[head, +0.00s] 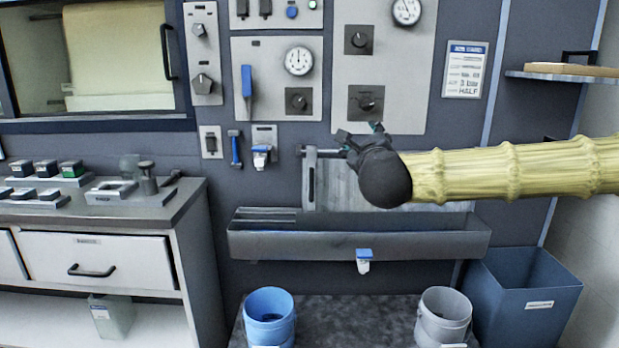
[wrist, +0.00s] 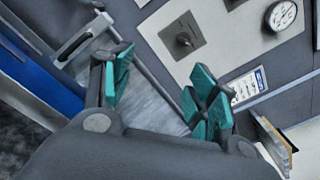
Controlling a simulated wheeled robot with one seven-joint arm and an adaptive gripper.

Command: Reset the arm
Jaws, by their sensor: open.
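My gripper (head: 362,138) is at the end of my yellow-sleeved arm, which reaches in from the right in the head view. It is in front of the wall panels, above the grey trough. In the wrist view my gripper (wrist: 160,95) shows two dark fingers with teal pads spread wide apart. Nothing is between them. The tips point toward the grey panel with a knob (wrist: 183,39) and a gauge (wrist: 281,15).
A long grey trough (head: 340,243) runs below my gripper. A blue bucket (head: 269,318), a grey bucket (head: 443,318) and a dark blue bin (head: 525,300) stand lower down. A counter (head: 120,212) with several blocks is at left. A shelf (head: 560,76) juts out at upper right.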

